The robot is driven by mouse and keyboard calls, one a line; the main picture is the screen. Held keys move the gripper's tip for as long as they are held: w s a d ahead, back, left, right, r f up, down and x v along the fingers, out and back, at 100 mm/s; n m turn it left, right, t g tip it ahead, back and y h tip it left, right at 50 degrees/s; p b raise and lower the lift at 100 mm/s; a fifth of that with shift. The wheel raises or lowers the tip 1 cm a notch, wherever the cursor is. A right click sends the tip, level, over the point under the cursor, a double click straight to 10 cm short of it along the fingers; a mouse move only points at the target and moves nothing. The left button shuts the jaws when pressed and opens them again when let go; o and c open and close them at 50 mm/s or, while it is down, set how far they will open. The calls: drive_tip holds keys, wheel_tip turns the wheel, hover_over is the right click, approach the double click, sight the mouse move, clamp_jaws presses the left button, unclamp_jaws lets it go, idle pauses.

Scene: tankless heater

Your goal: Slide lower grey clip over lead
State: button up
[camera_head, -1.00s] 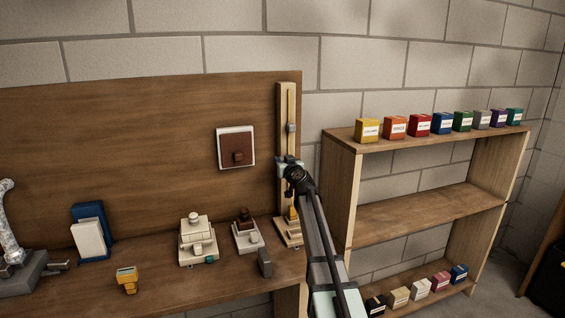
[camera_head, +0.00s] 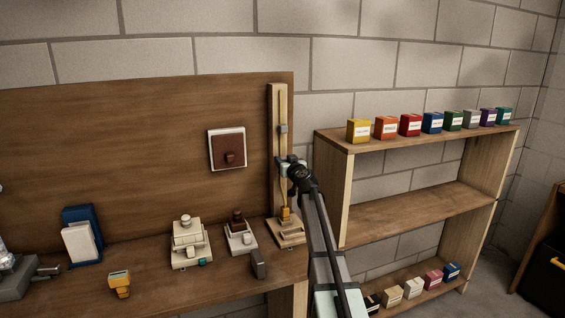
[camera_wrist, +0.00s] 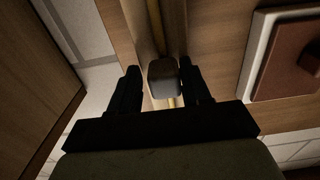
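A wooden post (camera_head: 277,105) stands upright at the board's right end, with a thin yellow lead running along it. The upper grey clip (camera_head: 283,129) sits on the post above my gripper (camera_head: 285,164). In the wrist view a grey clip (camera_wrist: 164,78), apparently the lower one, lies between the two dark fingers of my gripper (camera_wrist: 162,82). A narrow gap shows at its left side; the right finger is very close or touching. The yellow lead (camera_wrist: 154,18) passes behind this clip. In the head view my gripper hides the lower clip.
An orange block (camera_head: 285,214) sits on the post's base (camera_head: 288,232). A brown switch plate (camera_head: 228,148) is on the board left of the post. A shelf (camera_head: 400,215) with coloured boxes stands close on the right. Cream fixtures (camera_head: 188,245) stand on the bench.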

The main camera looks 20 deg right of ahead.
drive_tip(key=shift+o, duration=1.1)
drive_tip(key=s, duration=1.4)
drive_tip(key=shift+w, duration=0.1)
